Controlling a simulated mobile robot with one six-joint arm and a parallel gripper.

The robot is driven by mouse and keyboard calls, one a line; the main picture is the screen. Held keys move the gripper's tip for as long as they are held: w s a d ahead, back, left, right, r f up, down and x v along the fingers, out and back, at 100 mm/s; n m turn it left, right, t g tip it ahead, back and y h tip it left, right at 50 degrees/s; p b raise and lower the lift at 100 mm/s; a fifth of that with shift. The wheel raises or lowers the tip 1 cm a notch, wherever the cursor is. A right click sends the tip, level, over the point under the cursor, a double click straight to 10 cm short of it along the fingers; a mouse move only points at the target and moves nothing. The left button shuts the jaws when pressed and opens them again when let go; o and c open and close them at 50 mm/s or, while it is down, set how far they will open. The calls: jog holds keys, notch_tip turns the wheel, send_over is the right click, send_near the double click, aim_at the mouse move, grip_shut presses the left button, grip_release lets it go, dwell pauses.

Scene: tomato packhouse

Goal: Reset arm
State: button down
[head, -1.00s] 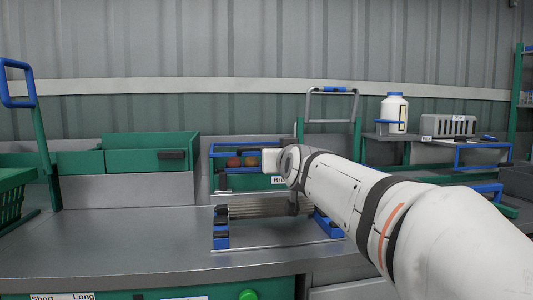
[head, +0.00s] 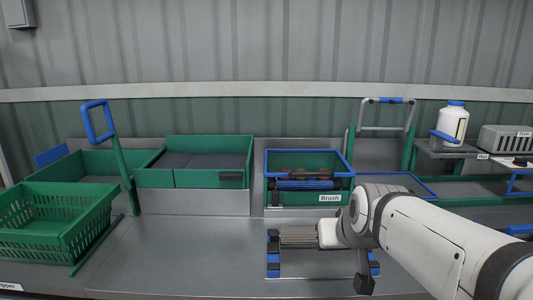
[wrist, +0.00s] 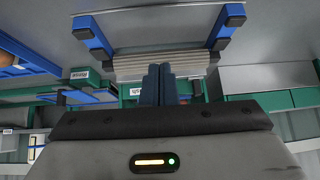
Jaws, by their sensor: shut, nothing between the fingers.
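My gripper (wrist: 158,84) shows in the wrist view with its two dark fingers together and nothing between them. In the head view my white arm comes in from the lower right, and its end is over the right part of the roller stand. The roller stand (head: 299,238) has pale rollers and blue end brackets, and sits on the grey bench. It also shows in the wrist view (wrist: 160,67), just beyond the fingertips in the picture. I cannot tell whether the fingers touch it; they appear apart. The fingers are not clearly seen in the head view.
A green bin with a blue rim, labelled Brush (head: 309,198), stands behind the roller stand. A green tray (head: 208,179) and a green slatted crate (head: 60,222) are to the left. A white bottle (head: 453,125) stands at the right. The bench (head: 180,245) is clear at left.

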jog(key=s+r+g+p, duration=0.2)
jog(key=s+g+p, duration=0.3)
jog(key=s+p, duration=0.5)
jog(key=s, duration=0.3)
jog(key=shift+s+d+r+h+p, duration=0.15)
jog(key=shift+d+r+h+p, duration=0.15)
jog(key=shift+d+p, duration=0.1)
jog(key=c, duration=2.1)
grip_release()
